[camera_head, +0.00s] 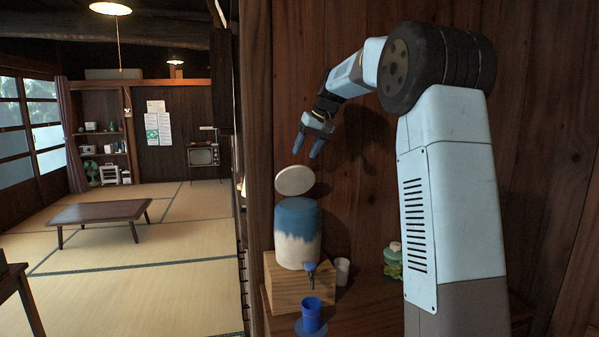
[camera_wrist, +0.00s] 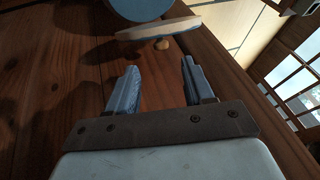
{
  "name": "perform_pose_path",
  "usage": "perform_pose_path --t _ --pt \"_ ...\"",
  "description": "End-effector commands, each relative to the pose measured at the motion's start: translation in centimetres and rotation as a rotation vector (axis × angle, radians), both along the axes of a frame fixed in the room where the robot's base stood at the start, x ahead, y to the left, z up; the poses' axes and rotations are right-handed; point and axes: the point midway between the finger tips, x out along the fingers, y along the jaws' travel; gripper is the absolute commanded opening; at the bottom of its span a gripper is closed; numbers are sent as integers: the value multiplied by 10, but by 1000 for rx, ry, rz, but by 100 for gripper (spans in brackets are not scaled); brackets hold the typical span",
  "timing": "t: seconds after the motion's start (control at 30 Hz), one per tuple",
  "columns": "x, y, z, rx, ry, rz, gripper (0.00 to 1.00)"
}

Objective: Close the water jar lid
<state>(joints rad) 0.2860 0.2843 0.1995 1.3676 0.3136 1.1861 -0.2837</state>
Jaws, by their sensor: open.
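The water jar (camera_head: 297,235) is a rounded cylinder, blue above and white below, with a small tap at its front. It stands on a wooden block. Its pale round lid (camera_head: 295,181) is tilted up over the jar top, so the jar is open. What holds the lid up cannot be seen. My gripper (camera_head: 307,146) is open and empty, above the lid and apart from it. In the wrist view the lid (camera_wrist: 158,28) shows nearly edge-on with a small round knob, ahead of the fingertips (camera_wrist: 160,80). Part of the jar (camera_wrist: 140,7) shows beyond it.
A blue cup (camera_head: 311,316) stands on a blue coaster below the tap. A white cup (camera_head: 342,271) is right of the wooden block (camera_head: 290,290). A green object (camera_head: 393,262) sits on the shelf near my arm. A wooden wall is close behind. A low table (camera_head: 100,212) is far left.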

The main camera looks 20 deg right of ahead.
Motion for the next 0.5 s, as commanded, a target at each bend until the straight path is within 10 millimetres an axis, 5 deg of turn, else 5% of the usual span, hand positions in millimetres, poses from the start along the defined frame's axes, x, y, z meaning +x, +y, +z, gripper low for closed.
perform_pose_path --t 0.5 --pt "26 24 -70 1 2 1 52"
